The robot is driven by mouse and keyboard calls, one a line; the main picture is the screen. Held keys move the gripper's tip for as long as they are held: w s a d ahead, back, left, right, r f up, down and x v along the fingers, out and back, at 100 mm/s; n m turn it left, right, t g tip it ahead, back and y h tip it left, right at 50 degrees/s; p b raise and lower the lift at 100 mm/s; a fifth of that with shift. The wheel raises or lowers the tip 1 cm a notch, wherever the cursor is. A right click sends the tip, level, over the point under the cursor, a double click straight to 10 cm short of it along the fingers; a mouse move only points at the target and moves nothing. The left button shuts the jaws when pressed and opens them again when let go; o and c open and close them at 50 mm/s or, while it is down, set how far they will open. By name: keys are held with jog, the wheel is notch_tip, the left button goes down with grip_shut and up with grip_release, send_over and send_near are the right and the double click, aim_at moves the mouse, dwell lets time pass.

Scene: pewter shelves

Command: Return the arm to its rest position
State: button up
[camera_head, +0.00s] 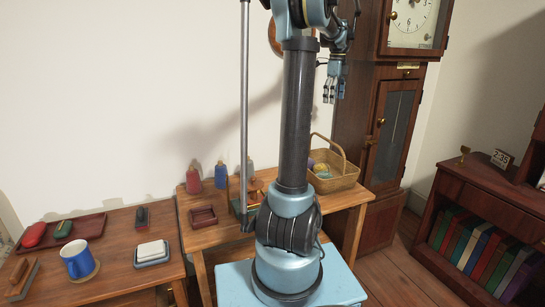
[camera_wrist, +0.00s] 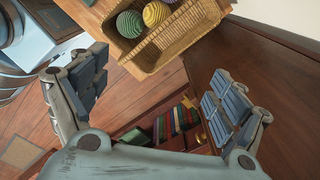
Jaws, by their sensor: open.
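My gripper (camera_head: 334,82) hangs at the end of my raised arm in the head view, in front of the tall clock and well above the tables. In the wrist view my gripper (camera_wrist: 150,95) has its two padded fingers spread wide apart, with nothing between them. It is open and empty. The fingers point towards a wicker basket (camera_wrist: 175,48), which lies beyond them and apart from them. My arm's dark column stands upright in the middle of the head view and hides part of the wooden table behind it.
The basket (camera_head: 338,184) holds balls on the middle table (camera_head: 225,234), near several bottles. The left table (camera_head: 110,262) carries a blue mug (camera_head: 77,262) and a tray (camera_head: 85,229). The tall clock (camera_head: 385,110) stands behind my gripper. A bookcase (camera_head: 480,192) is at right; floor between is clear.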

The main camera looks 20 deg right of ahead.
jog(key=s+a+f+n, duration=0.2)
jog(key=s+a+n, duration=0.2)
jog(key=a, duration=0.4)
jog(key=s+a+f+n+t, duration=0.1)
jog(key=s+a+f+n, duration=0.1)
jog(key=s+a+n, duration=0.45)
jog(key=s+a+f+n, duration=0.2)
jog(key=a+f+n, duration=0.1)
jog(key=a, duration=0.6)
jog(key=s+a+f+n, duration=0.5)
jog(key=s+f+n, duration=0.2)
jog(key=s+f, duration=0.2)
jog(key=s+a+f+n+t, duration=0.1)
jog(key=s+a+f+n, duration=0.5)
jog(key=s+f+n, duration=0.1)
jog(key=shift+s+a+f, duration=0.3)
jog(key=shift+s+f, duration=0.55)
jog(key=shift+f, duration=0.1)
jog(key=shift+w+f, duration=0.2)
jog(key=shift+w, duration=0.25)
